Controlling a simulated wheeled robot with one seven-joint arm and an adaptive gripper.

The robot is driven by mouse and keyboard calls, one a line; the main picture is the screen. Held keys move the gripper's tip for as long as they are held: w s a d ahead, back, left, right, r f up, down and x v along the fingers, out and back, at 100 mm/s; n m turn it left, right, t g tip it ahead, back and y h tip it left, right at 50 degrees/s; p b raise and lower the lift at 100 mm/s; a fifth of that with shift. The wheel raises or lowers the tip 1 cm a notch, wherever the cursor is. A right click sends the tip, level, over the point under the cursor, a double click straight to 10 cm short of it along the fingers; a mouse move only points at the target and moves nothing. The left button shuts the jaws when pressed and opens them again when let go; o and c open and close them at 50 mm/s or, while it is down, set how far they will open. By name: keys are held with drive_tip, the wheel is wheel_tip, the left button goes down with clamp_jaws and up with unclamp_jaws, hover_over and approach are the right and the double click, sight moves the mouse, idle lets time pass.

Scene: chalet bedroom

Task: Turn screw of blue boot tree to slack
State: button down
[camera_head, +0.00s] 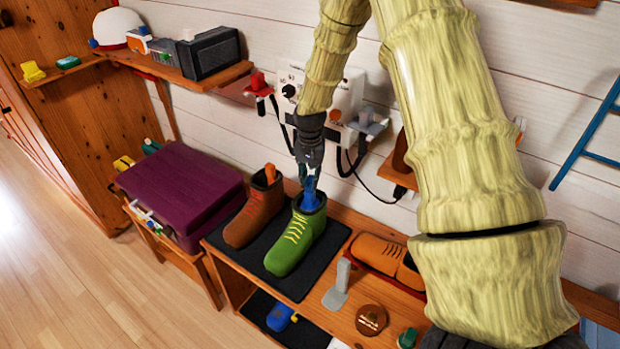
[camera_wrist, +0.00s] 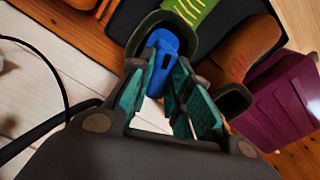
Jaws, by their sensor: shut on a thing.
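The blue boot tree (camera_head: 310,200) stands in the opening of the green boot (camera_head: 293,245), which sits upright on a dark mat. In the wrist view the blue boot tree (camera_wrist: 161,62) shows a dark slot and rises from the boot's collar. My gripper (camera_head: 309,177) points down from above at the top of the blue tree. In the wrist view its green-padded fingers (camera_wrist: 158,82) stand on either side of the blue top and are shut on it. The screw itself cannot be made out apart from the blue body between the fingers.
A brown boot (camera_head: 254,215) with an orange tree (camera_head: 270,172) stands close to the left. An orange shoe (camera_head: 378,254), a grey stand (camera_head: 338,290) and a brown round tin (camera_head: 371,320) are to the right. A purple case (camera_head: 180,185) lies farther left. A cable hangs behind.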

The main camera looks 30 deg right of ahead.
sight(310, 180)
drive_tip(key=c, duration=1.3)
unclamp_jaws()
wheel_tip(310, 180, up, 12)
drive_tip(key=shift+r, duration=0.1)
